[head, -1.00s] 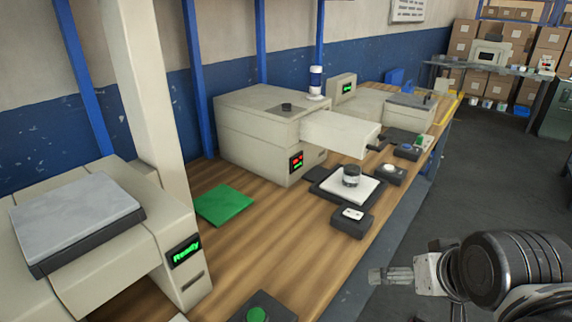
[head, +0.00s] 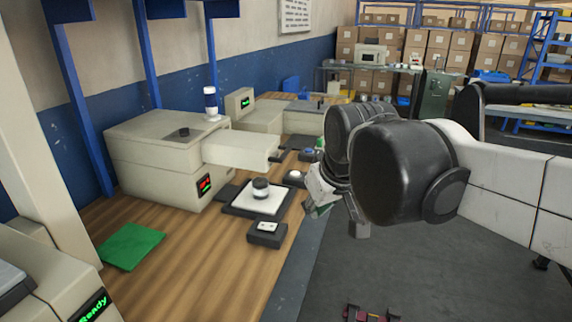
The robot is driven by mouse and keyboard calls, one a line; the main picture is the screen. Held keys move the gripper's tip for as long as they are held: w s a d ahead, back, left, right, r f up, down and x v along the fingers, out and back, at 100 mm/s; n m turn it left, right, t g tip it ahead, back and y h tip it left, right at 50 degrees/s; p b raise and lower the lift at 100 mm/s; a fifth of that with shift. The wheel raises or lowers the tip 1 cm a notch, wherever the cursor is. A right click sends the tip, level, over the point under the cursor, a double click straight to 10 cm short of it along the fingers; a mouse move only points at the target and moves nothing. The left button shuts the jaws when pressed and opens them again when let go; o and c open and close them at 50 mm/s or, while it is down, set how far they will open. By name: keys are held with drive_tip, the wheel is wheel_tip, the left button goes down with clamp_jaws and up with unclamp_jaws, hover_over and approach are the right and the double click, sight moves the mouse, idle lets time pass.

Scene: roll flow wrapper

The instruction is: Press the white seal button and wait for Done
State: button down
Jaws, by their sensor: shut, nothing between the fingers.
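A dark box with a round white button (head: 295,176) sits on the bench near its front edge, right of a white pad. A second dark box with a white rectangular switch (head: 267,227) stands nearer; I cannot tell which is the seal button. The beige machine (head: 150,160) behind has a small display (head: 204,184) with red and green marks, too small to read. My gripper (head: 320,207) is shut and empty, just right of the bench edge and partly hidden by my arm. It looks apart from both buttons.
A small dark-lidded jar (head: 261,188) stands on the white pad (head: 245,199). A green mat (head: 131,246) lies on the bench. A box with a blue button (head: 309,154) is farther back. A display at lower left (head: 92,307) reads Ready.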

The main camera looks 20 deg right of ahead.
drive_tip(key=w+d+r+n+g+p, duration=0.15)
drive_tip(key=w+r, duration=0.45)
drive_tip(key=w, duration=0.6)
drive_tip(key=n+g+p, duration=0.5)
drive_tip(key=n+p, duration=0.3)
hover_over(296, 173)
wheel_tip(296, 173, down, 8)
drive_tip(key=shift+f+t, duration=0.15)
drive_tip(key=shift+t, duration=0.1)
drive_tip(key=shift+f, duration=0.1)
wheel_tip(296, 173, down, 14)
drive_tip(key=shift+r+p, duration=0.1)
drive_tip(key=shift+p, duration=0.3)
